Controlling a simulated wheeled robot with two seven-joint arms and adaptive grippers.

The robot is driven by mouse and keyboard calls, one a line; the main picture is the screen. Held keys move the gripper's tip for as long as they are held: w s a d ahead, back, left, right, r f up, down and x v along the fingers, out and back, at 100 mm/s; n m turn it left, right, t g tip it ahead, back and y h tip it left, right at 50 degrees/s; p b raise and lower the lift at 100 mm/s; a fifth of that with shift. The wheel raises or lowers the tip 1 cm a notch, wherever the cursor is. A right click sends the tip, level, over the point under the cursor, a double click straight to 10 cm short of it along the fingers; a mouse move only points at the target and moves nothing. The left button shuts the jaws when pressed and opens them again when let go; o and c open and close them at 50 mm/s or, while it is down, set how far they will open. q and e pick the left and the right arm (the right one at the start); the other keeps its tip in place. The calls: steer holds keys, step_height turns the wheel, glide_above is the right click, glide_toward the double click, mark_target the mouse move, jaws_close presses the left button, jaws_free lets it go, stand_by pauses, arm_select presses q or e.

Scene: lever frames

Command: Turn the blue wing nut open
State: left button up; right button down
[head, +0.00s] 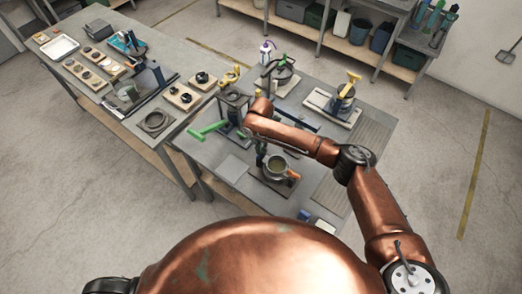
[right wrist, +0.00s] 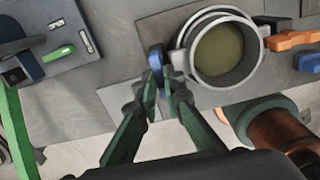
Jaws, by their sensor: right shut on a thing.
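The blue wing nut (right wrist: 174,76) sits at the left side of a round grey clamp or pot (right wrist: 262,45) in the right wrist view. My right gripper (right wrist: 166,92), with dark green fingers, is shut on the wing nut, one finger on each side. In the head view the grey pot (head: 276,166) stands on a dark plate, and my right gripper (head: 261,152) reaches down at its upper left. The wing nut is too small or hidden to make out there. My left gripper is not in view.
An orange handle (head: 293,174) sticks out right of the pot. A green lever (head: 207,129) stands to the left. Several other lever fixtures stand further back, including one with a yellow handle (head: 353,77). A bare grey plate (head: 233,168) lies left of the pot.

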steer(key=shift+n, duration=0.3)
steer(key=c, duration=2)
jaws_free()
steer(key=shift+c, duration=0.2)
steer(key=shift+r, duration=0.1)
step_height(320, 180, up, 12)
